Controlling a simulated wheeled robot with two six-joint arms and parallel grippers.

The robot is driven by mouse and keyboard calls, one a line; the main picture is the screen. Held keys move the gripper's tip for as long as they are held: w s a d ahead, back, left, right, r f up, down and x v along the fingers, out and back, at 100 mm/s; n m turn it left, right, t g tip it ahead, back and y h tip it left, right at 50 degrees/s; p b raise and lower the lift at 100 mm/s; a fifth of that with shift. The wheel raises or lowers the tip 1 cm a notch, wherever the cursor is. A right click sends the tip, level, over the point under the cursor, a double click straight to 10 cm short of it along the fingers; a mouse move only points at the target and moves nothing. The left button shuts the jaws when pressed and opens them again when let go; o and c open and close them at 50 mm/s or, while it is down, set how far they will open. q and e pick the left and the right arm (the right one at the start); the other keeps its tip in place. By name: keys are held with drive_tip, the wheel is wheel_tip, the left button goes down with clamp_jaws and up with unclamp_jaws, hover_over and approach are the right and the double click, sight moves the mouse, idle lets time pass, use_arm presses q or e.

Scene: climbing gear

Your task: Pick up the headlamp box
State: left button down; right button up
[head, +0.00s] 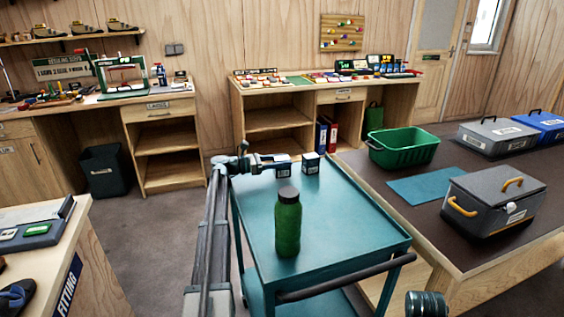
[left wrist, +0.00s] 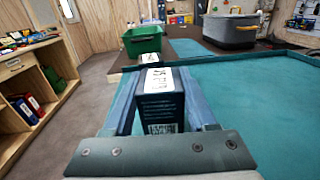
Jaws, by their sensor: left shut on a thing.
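My left gripper (head: 272,161) reaches over the far left part of the teal trolley (head: 345,225). It is shut on a small dark blue box with a white label on top, which I take as the headlamp box (head: 284,168). In the left wrist view, the headlamp box (left wrist: 160,104) sits between the two blue fingers, with printed lines and a barcode on its near face. I cannot tell whether its bottom touches the trolley. A similar dark box (head: 311,163) stands just right of it, and shows behind it in the left wrist view (left wrist: 150,58).
A green bottle (head: 288,224) stands upright on the trolley, nearer than the boxes. The trolley's right side is clear. A brown table (head: 400,190) at the right holds a green basket (head: 403,148) and a grey case with yellow handles (head: 493,202).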

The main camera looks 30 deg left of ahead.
use_arm(q)
drive_tip(key=shift+r+p, duration=0.35)
drive_tip(key=shift+r, duration=0.35)
drive_tip(key=shift+r+p, duration=0.45)
drive_tip(key=s+d+r+p, duration=0.1)
drive_tip(key=s+d, duration=0.3)
drive_tip(key=s, duration=0.3)
drive_tip(key=s+d, duration=0.4)
drive_tip(key=s, duration=0.3)
wheel_tip(320, 180, up, 15)
drive_tip(key=p, duration=1.5)
drive_tip(key=shift+a, duration=0.2)
drive_tip(key=shift+s, duration=0.1)
